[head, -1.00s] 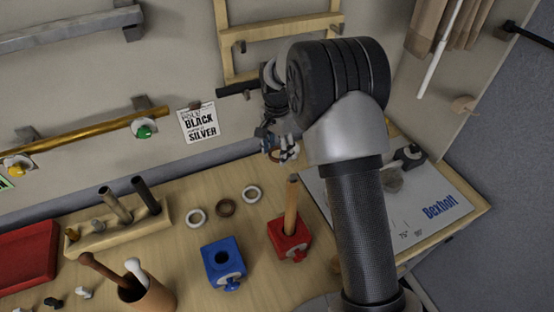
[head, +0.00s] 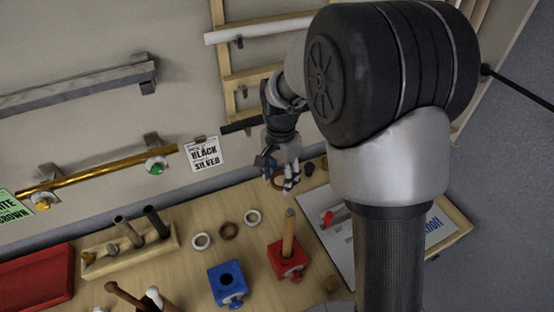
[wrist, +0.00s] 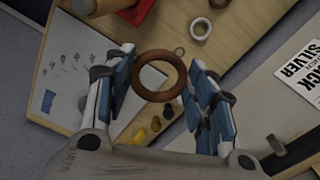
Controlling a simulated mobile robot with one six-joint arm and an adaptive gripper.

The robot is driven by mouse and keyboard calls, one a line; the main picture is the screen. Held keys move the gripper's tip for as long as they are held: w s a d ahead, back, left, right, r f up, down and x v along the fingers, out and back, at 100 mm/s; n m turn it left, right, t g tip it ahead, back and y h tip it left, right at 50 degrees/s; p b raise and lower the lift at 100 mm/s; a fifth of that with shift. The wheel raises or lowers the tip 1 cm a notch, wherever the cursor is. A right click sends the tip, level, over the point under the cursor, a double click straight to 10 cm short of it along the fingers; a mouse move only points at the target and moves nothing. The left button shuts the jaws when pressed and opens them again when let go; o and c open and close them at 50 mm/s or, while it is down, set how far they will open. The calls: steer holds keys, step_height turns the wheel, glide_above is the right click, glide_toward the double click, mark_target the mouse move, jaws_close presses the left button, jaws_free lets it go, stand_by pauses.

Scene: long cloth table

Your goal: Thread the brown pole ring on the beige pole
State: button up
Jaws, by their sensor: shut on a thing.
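My gripper (head: 287,182) is in the air behind and above the tan pole in the head view. In the wrist view my gripper (wrist: 160,95) has its fingers on either side of a brown ring (wrist: 158,96) and is shut on it. The ring also shows partly behind the fingers in the head view (head: 277,184). The tan wooden pole (head: 289,237), which I take as the beige one, stands upright in a red block (head: 288,266). Its tip is grey and free, and the ring is apart from it. The red block also shows at the top of the wrist view (wrist: 136,13).
A blue block (head: 227,292) with an empty hole stands left of the red one. Two white rings (head: 201,249) and a darker brown ring (head: 229,237) lie behind. A peg holder (head: 106,268) and red tray (head: 37,277) are left. Wall poles hang behind.

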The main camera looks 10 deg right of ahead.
steer(key=p, duration=0.6)
glide_toward(288, 213)
steer(key=shift+w+f, duration=0.35)
steer(key=shift+s, duration=0.35)
steer(key=shift+f, duration=0.1)
steer(key=shift+f+b, duration=3.65)
steer(key=shift+f, duration=0.9)
steer(key=o, duration=0.9)
